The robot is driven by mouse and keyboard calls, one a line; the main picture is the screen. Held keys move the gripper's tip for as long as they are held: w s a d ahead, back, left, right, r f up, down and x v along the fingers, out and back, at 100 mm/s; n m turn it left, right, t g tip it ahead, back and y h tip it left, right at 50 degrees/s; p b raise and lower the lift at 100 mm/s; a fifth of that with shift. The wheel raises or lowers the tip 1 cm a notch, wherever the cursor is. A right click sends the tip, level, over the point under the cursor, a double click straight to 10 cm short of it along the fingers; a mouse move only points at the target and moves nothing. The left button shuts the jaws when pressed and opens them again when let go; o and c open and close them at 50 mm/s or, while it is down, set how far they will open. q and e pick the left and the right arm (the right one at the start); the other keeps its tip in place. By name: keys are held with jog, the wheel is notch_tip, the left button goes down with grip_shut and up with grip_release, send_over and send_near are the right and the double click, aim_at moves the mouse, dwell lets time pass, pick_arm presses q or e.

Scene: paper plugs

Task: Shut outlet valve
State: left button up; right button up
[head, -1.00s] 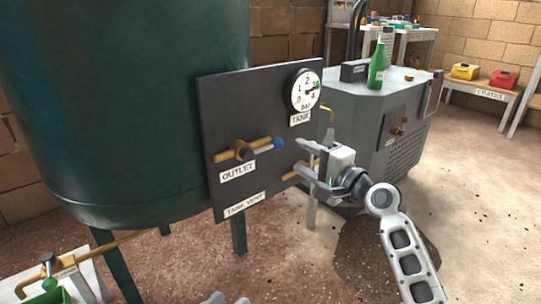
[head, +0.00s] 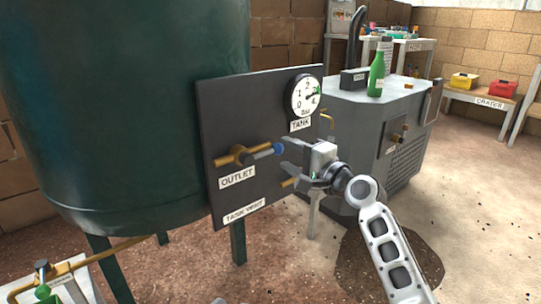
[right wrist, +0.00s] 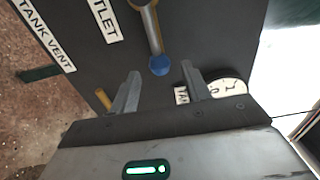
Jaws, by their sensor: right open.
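The outlet valve (head: 238,155) is a brass fitting on the dark panel, above the OUTLET label (head: 238,177). Its grey lever (head: 262,153) points to the right, roughly along the brass pipe, and ends in a blue knob (head: 279,148). My right gripper (head: 291,163) is open and empty, just right of the knob. In the right wrist view the blue knob (right wrist: 159,65) lies in line with the gap between the fingertips; contact cannot be made out. Small grey tips at the bottom edge of the head view may be my left gripper (head: 231,301); its jaws are unclear.
The panel (head: 215,110) stands before a green tank (head: 130,110) and carries a TANK gauge (head: 304,96) and a TANK VENT label (head: 244,212). A grey machine (head: 360,125) with a green bottle (head: 376,75) stands behind my right gripper. Floor at the right is clear.

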jog(key=shift+b+x, duration=0.4)
jog(key=shift+x, duration=0.7)
jog(key=shift+w+a, duration=0.25)
jog(key=c, duration=0.7)
